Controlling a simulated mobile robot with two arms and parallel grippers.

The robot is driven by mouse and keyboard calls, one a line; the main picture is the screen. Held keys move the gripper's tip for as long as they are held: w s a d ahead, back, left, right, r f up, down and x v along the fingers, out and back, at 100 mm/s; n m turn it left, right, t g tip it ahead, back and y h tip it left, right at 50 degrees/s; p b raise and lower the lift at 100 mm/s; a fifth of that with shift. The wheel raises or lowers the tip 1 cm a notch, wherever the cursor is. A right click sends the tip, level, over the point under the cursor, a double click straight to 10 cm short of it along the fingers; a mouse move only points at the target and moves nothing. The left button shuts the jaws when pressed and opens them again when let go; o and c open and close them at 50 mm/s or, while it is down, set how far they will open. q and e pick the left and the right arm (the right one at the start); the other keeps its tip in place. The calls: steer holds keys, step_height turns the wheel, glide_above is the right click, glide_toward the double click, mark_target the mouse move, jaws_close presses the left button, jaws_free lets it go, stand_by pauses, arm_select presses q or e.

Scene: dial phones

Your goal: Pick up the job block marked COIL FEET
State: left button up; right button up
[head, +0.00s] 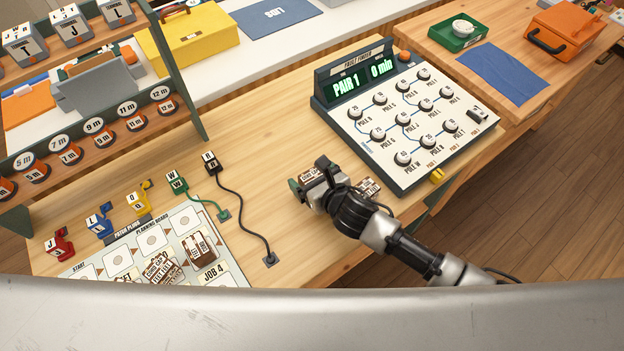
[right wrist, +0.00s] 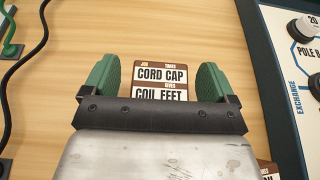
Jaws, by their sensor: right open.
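A job block (right wrist: 162,76) with a brown and white label reading CORD CAP above COIL FEET lies on the wooden bench in the right wrist view. My right gripper (right wrist: 158,80) is open, with one green finger on each side of the block. Gaps show between the block and both fingers. The block's lower part is hidden behind the gripper. In the head view, my right gripper (head: 310,178) is low over the bench, left of the dial panel, and mostly covers the block. My left gripper is not in view.
Another labelled block (head: 369,187) lies beside my right arm, near the dial panel (head: 400,130) reading PAIR 1, 0 min. A planning board (head: 120,262) with several blocks is at the lower left. Black (head: 245,215) and green cords lie between board and gripper.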

steer(key=c, duration=1)
steer(key=shift+r, duration=0.1)
